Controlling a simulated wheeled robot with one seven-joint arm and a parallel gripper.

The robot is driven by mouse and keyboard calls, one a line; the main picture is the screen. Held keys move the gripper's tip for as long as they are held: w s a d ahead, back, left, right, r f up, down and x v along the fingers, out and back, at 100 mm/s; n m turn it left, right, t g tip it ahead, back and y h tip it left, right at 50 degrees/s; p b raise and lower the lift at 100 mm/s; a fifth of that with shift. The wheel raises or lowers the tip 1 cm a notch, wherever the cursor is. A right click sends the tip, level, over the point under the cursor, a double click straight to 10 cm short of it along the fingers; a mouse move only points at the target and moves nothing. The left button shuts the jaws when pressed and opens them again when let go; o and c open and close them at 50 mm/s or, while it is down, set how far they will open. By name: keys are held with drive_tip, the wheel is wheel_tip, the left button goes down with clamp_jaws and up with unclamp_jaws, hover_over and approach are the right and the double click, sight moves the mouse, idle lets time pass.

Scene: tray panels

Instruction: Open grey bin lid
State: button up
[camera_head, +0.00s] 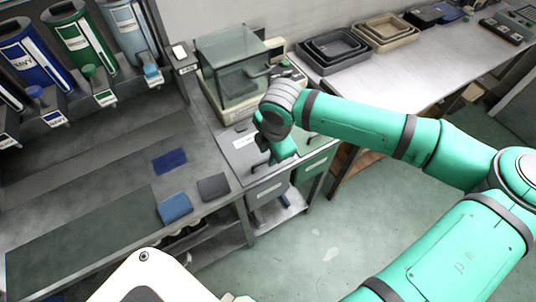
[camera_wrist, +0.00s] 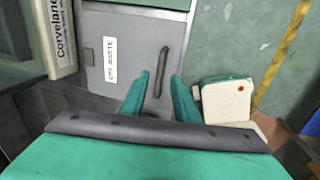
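The grey bin lid (camera_wrist: 185,28) lies closed and flat, with a white label and a dark bar handle (camera_wrist: 162,68). In the head view the lid (camera_head: 231,157) is set in the bench end, above the grey bin front (camera_head: 267,193). My gripper (camera_wrist: 160,82) has its two green fingers spread apart, with nothing between them that I can see held. In the wrist view the handle appears just beyond and between the fingertips. I cannot tell whether the fingers touch the lid.
A glass-sided box on a pale base (camera_head: 231,72) stands behind the lid. A green bin (camera_head: 314,166) adjoins on the right. Blue cloth squares (camera_head: 174,207) and a dark square (camera_head: 213,187) lie on the left bench. Trays (camera_head: 332,50) stand on the right bench. The floor in front is clear.

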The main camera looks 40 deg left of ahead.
drive_tip(key=shift+w+a+f, duration=0.1)
drive_tip(key=shift+a+f, duration=0.1)
drive_tip(key=shift+f, duration=0.8)
clamp_jaws()
